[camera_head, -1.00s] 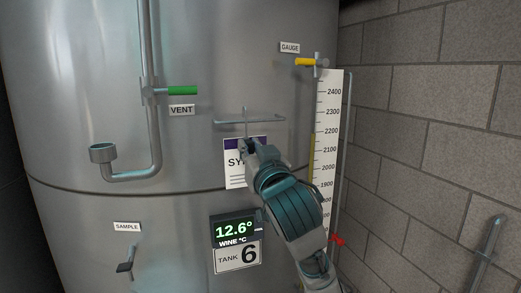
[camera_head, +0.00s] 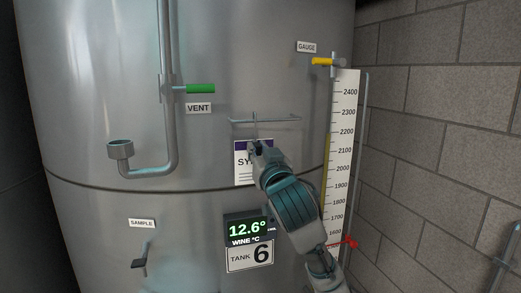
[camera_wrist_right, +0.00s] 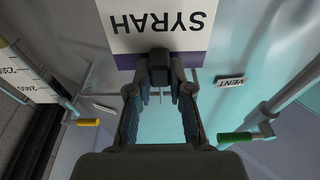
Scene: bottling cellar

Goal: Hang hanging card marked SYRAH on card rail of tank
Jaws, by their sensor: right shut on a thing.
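The SYRAH card (camera_head: 243,172) is white with a purple top band and is partly hidden behind my right gripper in the head view. It also shows in the right wrist view (camera_wrist_right: 155,40), with its lettering upside down. My right gripper (camera_head: 256,150) is shut on the card at its purple edge. The card rail (camera_head: 275,119) is a thin metal bar on the tank (camera_head: 100,90), a little above the card in the head view. I cannot tell whether card and rail touch. My left gripper is not in view.
The vent valve with its green handle (camera_head: 200,88) is left of the rail, and the yellow gauge handle (camera_head: 322,61) is at upper right. The level scale (camera_head: 343,150) stands right of my arm. The temperature display (camera_head: 247,228) is below the card.

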